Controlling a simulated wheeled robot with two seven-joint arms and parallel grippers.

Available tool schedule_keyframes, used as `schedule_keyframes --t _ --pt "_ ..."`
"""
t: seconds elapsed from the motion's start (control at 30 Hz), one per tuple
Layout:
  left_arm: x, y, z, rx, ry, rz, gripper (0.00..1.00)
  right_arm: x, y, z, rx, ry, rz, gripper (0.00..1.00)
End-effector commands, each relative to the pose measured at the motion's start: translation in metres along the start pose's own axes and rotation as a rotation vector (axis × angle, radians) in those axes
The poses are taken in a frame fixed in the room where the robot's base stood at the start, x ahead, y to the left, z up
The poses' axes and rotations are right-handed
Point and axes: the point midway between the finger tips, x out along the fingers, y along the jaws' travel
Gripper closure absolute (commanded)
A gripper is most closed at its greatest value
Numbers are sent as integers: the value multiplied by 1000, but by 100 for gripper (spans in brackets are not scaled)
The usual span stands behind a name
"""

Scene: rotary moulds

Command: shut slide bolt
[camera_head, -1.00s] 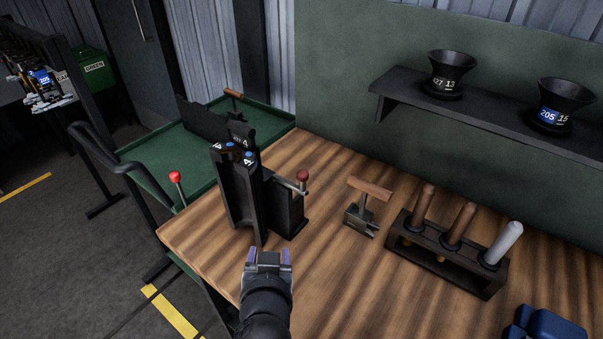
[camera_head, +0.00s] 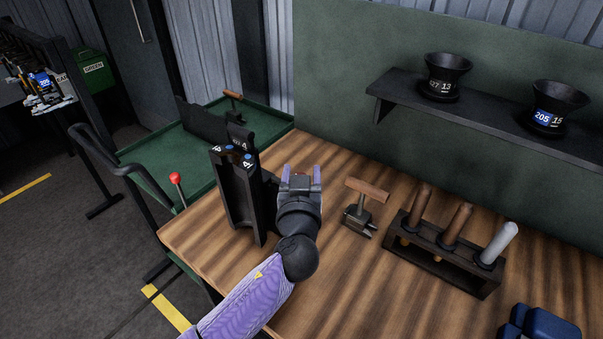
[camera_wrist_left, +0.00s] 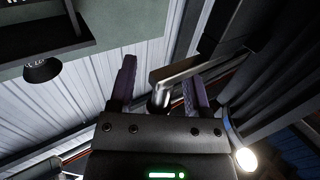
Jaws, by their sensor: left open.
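In the left wrist view the bolt's metal arm (camera_wrist_left: 188,70) runs from the dark mould body (camera_wrist_left: 275,75) and bends into a short pin between the two purple fingers of my left gripper (camera_wrist_left: 160,90). The fingers are open on either side of it; contact cannot be told. My right gripper is not in view.
A wooden-handled clamp tool (camera_head: 362,208) stands close right of my left gripper. A black rack (camera_head: 440,262) with several handled tools is further right. A shelf (camera_head: 480,118) holds two black funnels. A green tray table (camera_head: 170,155) stands behind left.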

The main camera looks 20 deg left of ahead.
Motion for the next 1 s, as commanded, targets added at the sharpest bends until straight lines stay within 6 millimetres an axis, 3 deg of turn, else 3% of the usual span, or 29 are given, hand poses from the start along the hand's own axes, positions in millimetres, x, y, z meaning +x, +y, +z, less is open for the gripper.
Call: schedule_keyframes --t 0.13,0.43,1.0 --pt "0 0 0 0 0 0 38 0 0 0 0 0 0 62" --pt "-1 0 0 0 -1 0 100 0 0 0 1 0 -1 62" --pt "-1 0 0 0 -1 0 100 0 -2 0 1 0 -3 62"
